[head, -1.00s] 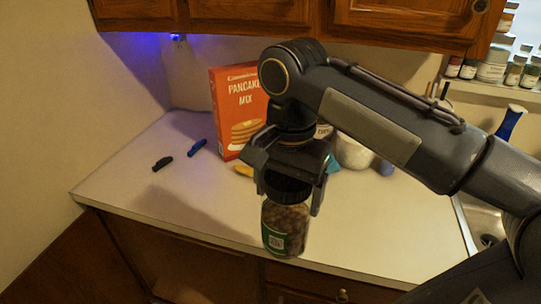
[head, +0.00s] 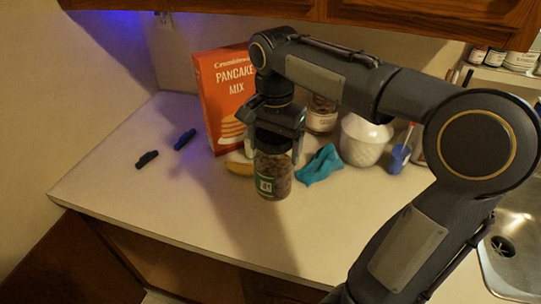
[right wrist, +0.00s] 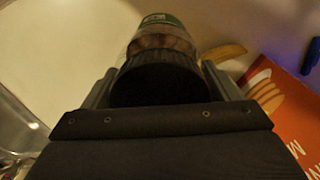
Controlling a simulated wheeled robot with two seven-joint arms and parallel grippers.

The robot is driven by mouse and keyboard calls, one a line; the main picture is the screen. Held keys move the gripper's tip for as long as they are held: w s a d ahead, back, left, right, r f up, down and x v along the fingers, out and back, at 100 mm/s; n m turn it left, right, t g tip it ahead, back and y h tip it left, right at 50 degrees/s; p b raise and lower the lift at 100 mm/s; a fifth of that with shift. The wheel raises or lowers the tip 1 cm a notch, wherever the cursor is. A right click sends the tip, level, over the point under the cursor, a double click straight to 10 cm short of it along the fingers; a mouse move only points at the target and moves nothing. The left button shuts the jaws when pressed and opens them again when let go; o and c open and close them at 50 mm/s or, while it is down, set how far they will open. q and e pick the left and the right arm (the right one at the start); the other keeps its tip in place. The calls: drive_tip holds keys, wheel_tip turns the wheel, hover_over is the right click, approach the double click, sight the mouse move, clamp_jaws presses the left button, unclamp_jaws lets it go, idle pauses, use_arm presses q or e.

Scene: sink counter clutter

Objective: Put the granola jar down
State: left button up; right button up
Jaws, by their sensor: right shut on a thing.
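The granola jar (head: 272,178) is a clear jar of brown contents with a green and white label and a dark lid. My right gripper (head: 275,146) is shut on its lid from above, and the jar hangs upright over the counter (head: 330,215). I cannot tell for sure whether its base touches the counter. In the right wrist view the dark lid (right wrist: 158,84) sits between the fingers, with the glass and green label beyond it. My left gripper is not in view.
An orange pancake mix box (head: 222,95) stands behind the jar. Two markers (head: 184,139) lie left. The front counter is clear; the sink (head: 510,240) is right.

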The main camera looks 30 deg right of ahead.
drive_tip(key=w+f, duration=0.1)
drive_tip(key=f, duration=0.1)
drive_tip(key=w+d+f, duration=0.1)
drive_tip(key=f, duration=0.1)
drive_tip(key=w+f, duration=0.1)
drive_tip(key=f, duration=0.1)
drive_tip(key=shift+w+d+f, duration=0.15)
drive_tip(key=shift+w+f, duration=0.05)
drive_tip(key=shift+f, duration=0.6)
drive_tip(key=shift+f, duration=0.15)
drive_tip(key=o, duration=1.7)
wheel_tip(320, 180, up, 12)
drive_tip(key=shift+f+p, duration=0.15)
drive_tip(key=shift+p, duration=0.25)
drive_tip(key=shift+s+r, duration=0.15)
drive_tip(key=shift+r, duration=0.25)
